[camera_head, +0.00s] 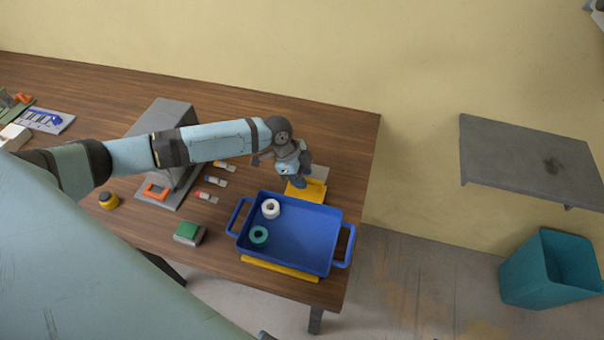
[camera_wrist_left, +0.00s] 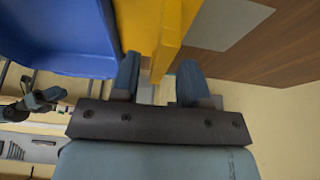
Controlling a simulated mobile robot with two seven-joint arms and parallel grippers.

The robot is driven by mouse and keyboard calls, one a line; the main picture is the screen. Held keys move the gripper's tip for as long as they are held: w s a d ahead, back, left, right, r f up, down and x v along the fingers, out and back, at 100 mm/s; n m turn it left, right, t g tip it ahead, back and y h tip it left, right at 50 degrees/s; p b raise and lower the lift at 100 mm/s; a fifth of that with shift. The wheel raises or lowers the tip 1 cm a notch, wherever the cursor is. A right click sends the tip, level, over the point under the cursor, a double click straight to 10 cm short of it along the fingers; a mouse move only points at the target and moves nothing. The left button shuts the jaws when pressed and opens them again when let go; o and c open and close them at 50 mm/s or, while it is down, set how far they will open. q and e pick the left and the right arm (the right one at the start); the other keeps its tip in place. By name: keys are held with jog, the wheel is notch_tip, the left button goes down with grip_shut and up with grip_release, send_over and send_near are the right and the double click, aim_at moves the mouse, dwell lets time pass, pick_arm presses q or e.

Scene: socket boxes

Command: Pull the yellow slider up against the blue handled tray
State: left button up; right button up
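The blue handled tray (camera_head: 305,246) stands at the table's front right corner, holding a white ring (camera_head: 270,208) and a green ring (camera_head: 259,235). It also shows in the left wrist view (camera_wrist_left: 65,35). The yellow slider (camera_head: 311,192) lies behind the tray's back wall, partly hidden under my left gripper (camera_head: 298,181). In the left wrist view, the slider's raised yellow edge (camera_wrist_left: 173,38) reaches between my left fingers (camera_wrist_left: 157,82), with gaps beside it. The fingers are apart. I cannot tell whether slider and tray touch. My right gripper is not identifiable.
A yellow bar (camera_head: 279,268) lies along the tray's front. A green-topped block (camera_head: 189,232), small coloured pieces (camera_head: 216,181) and a grey stand (camera_head: 160,122) with an orange part are left of the tray. The back right tabletop (camera_head: 345,133) is clear.

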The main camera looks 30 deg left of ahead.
pick_arm(q)
jog(key=shift+r, duration=0.1)
jog(key=b+v, duration=0.1)
jog(key=v, duration=1.2)
jog(key=shift+a+r, duration=0.15)
jog(key=shift+r, duration=0.15)
jog(key=shift+f, duration=0.1)
